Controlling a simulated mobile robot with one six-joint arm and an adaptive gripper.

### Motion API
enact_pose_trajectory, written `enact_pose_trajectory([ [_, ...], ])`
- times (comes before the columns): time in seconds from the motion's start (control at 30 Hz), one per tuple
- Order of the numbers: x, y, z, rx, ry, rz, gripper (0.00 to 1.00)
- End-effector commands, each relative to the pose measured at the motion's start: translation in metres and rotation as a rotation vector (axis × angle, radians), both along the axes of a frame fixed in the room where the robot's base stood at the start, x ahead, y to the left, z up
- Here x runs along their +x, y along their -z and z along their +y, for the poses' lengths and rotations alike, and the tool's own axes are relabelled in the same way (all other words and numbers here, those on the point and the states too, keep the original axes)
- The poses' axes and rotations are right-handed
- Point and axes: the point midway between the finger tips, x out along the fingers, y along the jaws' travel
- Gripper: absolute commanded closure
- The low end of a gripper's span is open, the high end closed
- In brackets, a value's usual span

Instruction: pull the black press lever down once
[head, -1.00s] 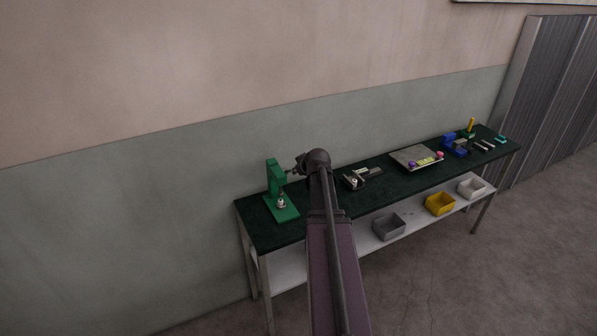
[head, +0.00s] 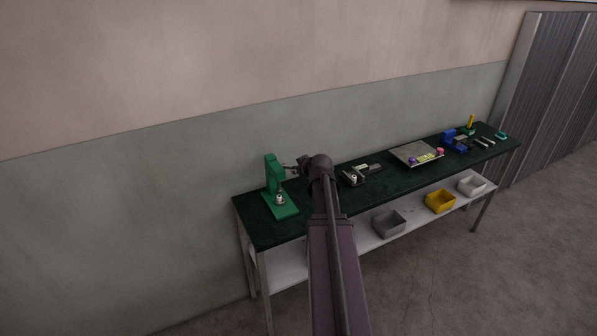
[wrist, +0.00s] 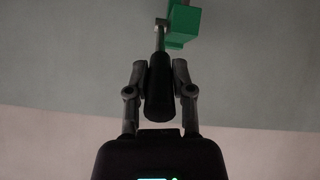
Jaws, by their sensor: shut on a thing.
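The green press (head: 275,178) stands upright on its green base near the left end of the bench, with a small metal part (head: 279,199) on the base. In the wrist view the press's green head (wrist: 183,24) shows at the top, with a metal lever rod coming from beside it to the black lever grip (wrist: 159,92). My gripper (wrist: 159,72) is shut on this grip, one finger on each side. In the head view my gripper (head: 303,165) is small and dark at the right of the press, and the lever is hard to make out there.
The dark green bench top (head: 313,213) runs along the wall. Grey (head: 388,223), yellow (head: 440,201) and white bins (head: 471,186) sit on the lower shelf.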

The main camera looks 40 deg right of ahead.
Motion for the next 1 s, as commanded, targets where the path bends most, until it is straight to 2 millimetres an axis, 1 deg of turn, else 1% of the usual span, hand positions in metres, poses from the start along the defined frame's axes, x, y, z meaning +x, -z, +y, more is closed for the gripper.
enact_pose_trajectory([
  [0.07,-0.002,0.004,0.000,-0.003,0.001,-0.012,1.00],
  [0.57,-0.002,0.004,0.001,-0.007,0.000,-0.025,1.00],
  [1.0,-0.007,0.016,0.002,-0.023,0.001,-0.091,1.00],
])
